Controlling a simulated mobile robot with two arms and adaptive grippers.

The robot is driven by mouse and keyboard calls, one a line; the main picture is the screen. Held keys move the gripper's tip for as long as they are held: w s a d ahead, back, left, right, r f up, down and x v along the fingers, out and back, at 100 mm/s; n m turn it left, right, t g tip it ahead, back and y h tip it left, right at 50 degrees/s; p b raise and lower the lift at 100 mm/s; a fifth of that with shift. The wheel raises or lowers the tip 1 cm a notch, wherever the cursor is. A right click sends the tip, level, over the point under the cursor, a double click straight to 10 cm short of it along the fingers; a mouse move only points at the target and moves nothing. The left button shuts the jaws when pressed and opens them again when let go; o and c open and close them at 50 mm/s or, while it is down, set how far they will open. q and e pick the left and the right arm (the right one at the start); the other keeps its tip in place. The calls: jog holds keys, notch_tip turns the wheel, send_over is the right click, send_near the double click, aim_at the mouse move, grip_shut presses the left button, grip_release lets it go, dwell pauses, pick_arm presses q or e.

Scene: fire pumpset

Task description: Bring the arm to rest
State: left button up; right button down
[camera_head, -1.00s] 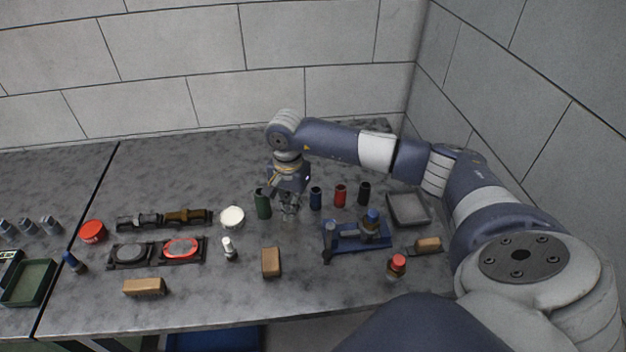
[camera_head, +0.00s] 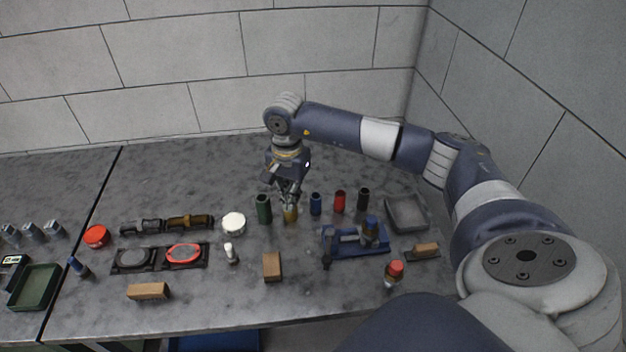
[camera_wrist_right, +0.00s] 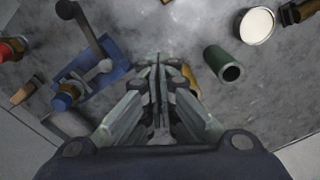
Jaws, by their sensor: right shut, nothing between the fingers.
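My right arm (camera_head: 345,130) reaches in from the right over the grey table (camera_head: 215,295), with its elbow and wrist raised. My right gripper (camera_head: 287,197) points down, shut and empty, just above or behind a short yellow cylinder (camera_head: 291,214); I cannot tell whether they touch. In the right wrist view the shut fingers (camera_wrist_right: 157,65) fill the middle and partly hide the yellow cylinder (camera_wrist_right: 190,82). My left gripper is not in view.
A green cylinder (camera_head: 264,209) stands close left of the gripper; blue (camera_head: 316,204), red (camera_head: 339,202) and black (camera_head: 363,199) ones stand right. A blue fixture (camera_head: 345,240) and grey tray (camera_head: 407,212) lie farther right. Table behind the gripper is clear; walls stand behind and right.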

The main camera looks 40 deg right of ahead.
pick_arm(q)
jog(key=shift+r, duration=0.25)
pick_arm(e)
jog(key=shift+r, duration=0.6)
